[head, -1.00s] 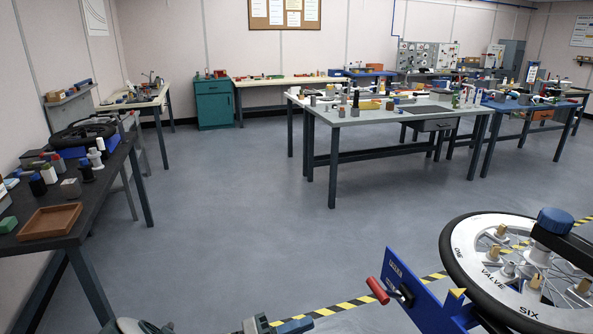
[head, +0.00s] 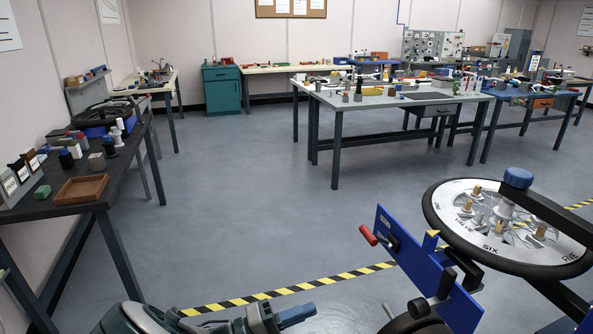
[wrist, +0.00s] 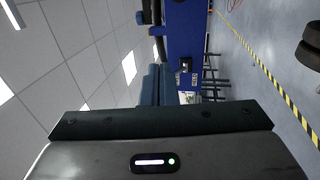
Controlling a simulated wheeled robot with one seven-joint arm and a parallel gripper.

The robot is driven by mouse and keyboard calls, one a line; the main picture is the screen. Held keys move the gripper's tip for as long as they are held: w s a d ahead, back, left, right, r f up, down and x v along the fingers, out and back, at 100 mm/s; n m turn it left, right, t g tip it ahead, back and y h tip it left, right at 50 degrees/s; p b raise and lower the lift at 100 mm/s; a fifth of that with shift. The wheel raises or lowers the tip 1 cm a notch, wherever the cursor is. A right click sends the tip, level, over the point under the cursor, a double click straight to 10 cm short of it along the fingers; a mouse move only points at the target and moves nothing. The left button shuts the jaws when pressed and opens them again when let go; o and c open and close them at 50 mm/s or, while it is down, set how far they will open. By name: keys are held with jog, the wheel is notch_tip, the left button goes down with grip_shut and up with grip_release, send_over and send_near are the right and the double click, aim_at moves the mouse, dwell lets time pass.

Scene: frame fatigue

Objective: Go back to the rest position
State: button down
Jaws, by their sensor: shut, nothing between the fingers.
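My gripper (head: 308,312) shows at the bottom of the head view, low in front of me and pointing right. Its blue-grey fingers are together and hold nothing. In the wrist view the shut fingers (wrist: 155,86) stand up from the dark gripper body. The gripper is left of the blue stand (head: 425,270) and apart from it in the head view. The stand carries a spoked wheel (head: 470,240) with a black tyre, lettering and a blue knob on top. A red-handled crank (head: 370,236) sticks out of the stand's left side.
A dark bench (head: 45,203) at the left bears a brown tray (head: 80,190), spools and blocks. A grey table (head: 345,102) with many small parts stands mid-room. Black-and-yellow tape (head: 280,291) crosses the floor. The grey floor (head: 240,200) between bench and table is clear.

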jog(key=s+d+r+m+g+y+p, duration=0.15)
jog(key=s+d+g+y, duration=0.35)
jog(key=d+g+y, duration=0.55)
jog(key=s+d+r+m+t+y+p, duration=0.1)
jog(key=s+r+t+y+p, duration=0.1)
jog(key=r+t+y, duration=0.1)
jog(key=s+d+r+m+t+y+p, duration=0.1)
jog(key=s+d+r+t+y+p, duration=0.1)
jog(key=r+y, duration=0.4)
jog(key=shift+s+d+r+t, duration=0.15)
jog(key=shift+s+r+t, duration=0.75)
jog(key=shift+t, duration=0.25)
jog(key=shift+w, duration=0.15)
